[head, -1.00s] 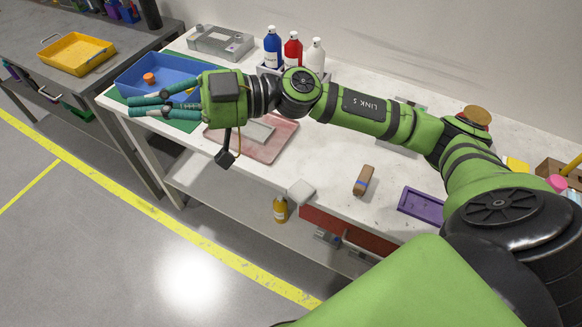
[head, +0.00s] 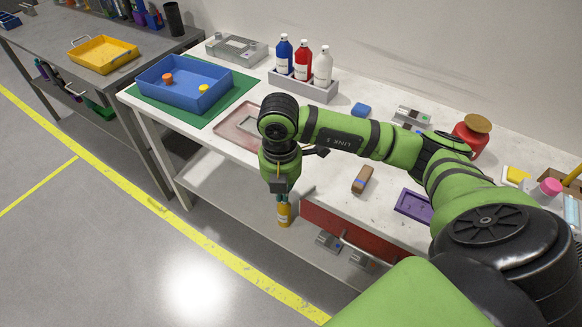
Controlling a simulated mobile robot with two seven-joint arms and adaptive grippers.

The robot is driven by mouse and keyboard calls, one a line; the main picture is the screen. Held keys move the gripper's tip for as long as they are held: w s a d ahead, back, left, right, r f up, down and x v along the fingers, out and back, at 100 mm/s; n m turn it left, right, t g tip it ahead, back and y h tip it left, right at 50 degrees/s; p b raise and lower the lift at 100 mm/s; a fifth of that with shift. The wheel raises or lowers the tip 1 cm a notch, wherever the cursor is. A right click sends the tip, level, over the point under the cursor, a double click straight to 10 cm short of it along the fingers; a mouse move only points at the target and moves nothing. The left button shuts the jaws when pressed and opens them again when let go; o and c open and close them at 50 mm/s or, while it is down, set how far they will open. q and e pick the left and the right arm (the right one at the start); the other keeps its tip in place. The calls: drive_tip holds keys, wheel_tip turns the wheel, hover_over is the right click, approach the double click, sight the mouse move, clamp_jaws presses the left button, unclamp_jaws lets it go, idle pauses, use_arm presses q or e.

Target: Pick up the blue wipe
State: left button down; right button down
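A small flat blue piece (head: 361,110), which could be the blue wipe, lies on the white table right of the bottle rack. A light blue flat item (head: 572,214) is partly visible at the right edge; I cannot tell which of the two is the wipe. My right gripper (head: 282,196) points down at the table's front edge, left of and nearer than the small blue piece. My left gripper is out of view.
A blue tray (head: 158,88) with orange and yellow caps sits on a green mat (head: 232,98). A rack (head: 318,92) holds blue, red and white bottles. A brown brush (head: 362,180), a purple tray (head: 408,207) and a red jar (head: 470,138) stand nearer my arm.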

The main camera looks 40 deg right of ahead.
sight(296, 194)
drive_tip(key=w+d+f+p, duration=0.1)
drive_tip(key=d+f+p, duration=0.2)
drive_tip(key=f, duration=0.4)
drive_tip(key=shift+w+d+f, duration=0.15)
drive_tip(key=shift+d+f, duration=0.05)
drive_tip(key=shift+d, duration=0.15)
drive_tip(key=shift+w+d+f+b, duration=0.1)
drive_tip(key=shift+w+d+b, duration=0.15)
drive_tip(key=shift+d, duration=0.15)
drive_tip(key=shift+w+d+b, duration=0.1)
drive_tip(key=shift+d+b, duration=0.1)
drive_tip(key=shift+d, duration=0.2)
